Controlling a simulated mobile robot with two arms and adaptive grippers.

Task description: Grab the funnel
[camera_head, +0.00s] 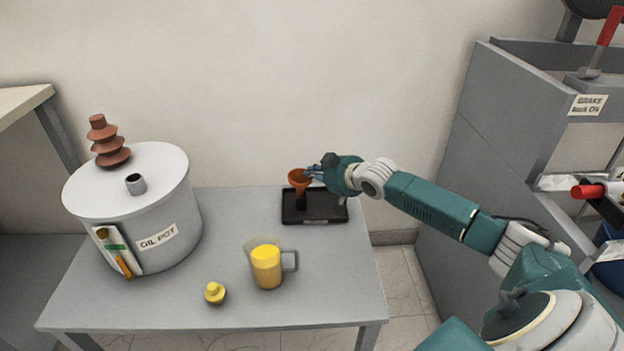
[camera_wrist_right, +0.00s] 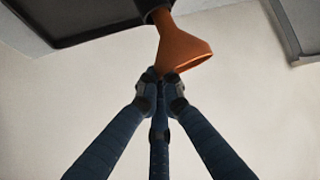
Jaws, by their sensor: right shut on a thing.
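The orange funnel (camera_head: 299,178) is upright over the black tray (camera_head: 318,219) at the back right of the table. Its wide mouth is up and its lower part meets a dark piece standing in the tray. My right gripper (camera_head: 313,172) reaches in from the right and is shut on the funnel's rim. In the right wrist view the blue fingers (camera_wrist_right: 161,77) come together at the edge of the funnel cone (camera_wrist_right: 180,48). The funnel's narrow end goes into a dark collar there. My left gripper is not in view.
A grey oil pot (camera_head: 165,225) with a brown ribbed bushing (camera_head: 109,143) stands on the left of the table (camera_head: 330,285). A jug of yellow liquid (camera_head: 267,266) and a small yellow stopper (camera_head: 215,293) are in front. A grey cabinet (camera_head: 450,165) stands at right.

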